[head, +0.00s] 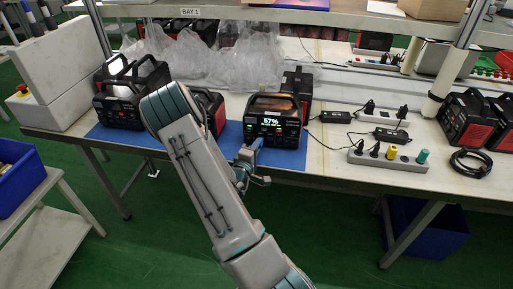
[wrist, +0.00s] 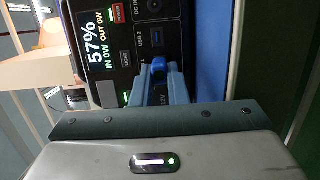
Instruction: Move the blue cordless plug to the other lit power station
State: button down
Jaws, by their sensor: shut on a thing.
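A black and orange power station (head: 272,122) stands on the blue mat, its screen lit at 57%. In the wrist view the same power station (wrist: 120,40) appears turned sideways, with IN 0W and OUT 0W. My gripper (wrist: 160,84) is shut on the blue plug (wrist: 158,67), against the lower front panel beside the USB ports. I cannot tell how deep the plug sits in the socket. In the head view my gripper (head: 255,147) is at the station's lower left front. Another power station (head: 210,108) is partly hidden behind my arm; its screen is not visible.
More power stations stand at the left (head: 122,105) and right (head: 468,122) of the bench. Power strips (head: 388,160) with plugs and cables lie right of the lit station. Clear plastic bags (head: 245,60) are behind. The blue mat (head: 225,140) runs along the front edge.

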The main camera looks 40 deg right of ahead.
jog(key=c, duration=1.3)
grip_release()
jog(key=shift+c, duration=0.2)
jog(key=b+v, duration=0.1)
jog(key=v, duration=1.2)
jog(key=shift+s+a, duration=0.2)
jog(key=shift+a, duration=0.1)
